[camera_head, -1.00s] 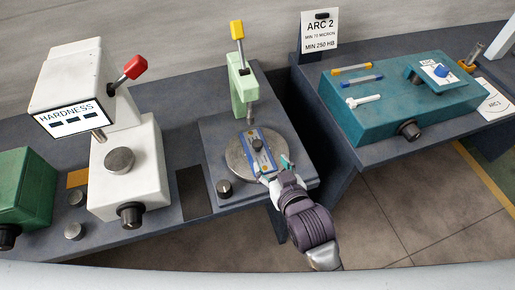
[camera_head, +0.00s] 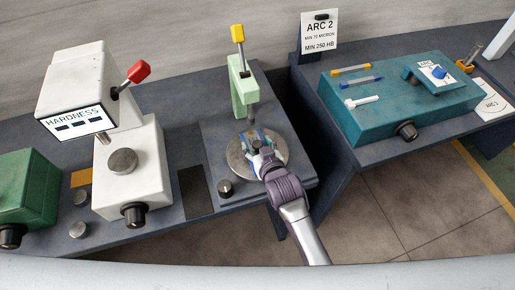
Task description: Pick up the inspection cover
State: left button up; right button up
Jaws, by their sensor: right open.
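A small blue and silver plate with a dark knob, which looks like the inspection cover (camera_head: 251,136), lies on the round metal disc (camera_head: 237,163) of the test stand in the middle. My right gripper (camera_head: 260,143) is directly over it, with its open fingers around the knob area. The gripper hides most of the plate, and I cannot tell whether the fingers touch it. My left gripper is not in view.
A green post with a yellow-handled lever (camera_head: 238,45) rises just behind the disc. The white hardness tester (camera_head: 130,170) stands to the left. The teal block (camera_head: 370,120) is on the right table, across a gap.

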aim_at(257, 143)
grip_shut()
jog(key=shift+r, duration=0.1)
jog(key=shift+r, duration=0.1)
dwell(0.3)
jog(key=shift+r, duration=0.6)
notch_tip(257, 143, up, 2)
jog(key=shift+r+b, duration=0.15)
jog(key=shift+b, duration=0.35)
jog(key=s+d+b, duration=0.1)
jog(key=s+d, duration=0.2)
jog(key=s, duration=0.5)
jog(key=s+d+b, duration=0.2)
jog(key=s+d, duration=0.1)
jog(key=s, duration=0.6)
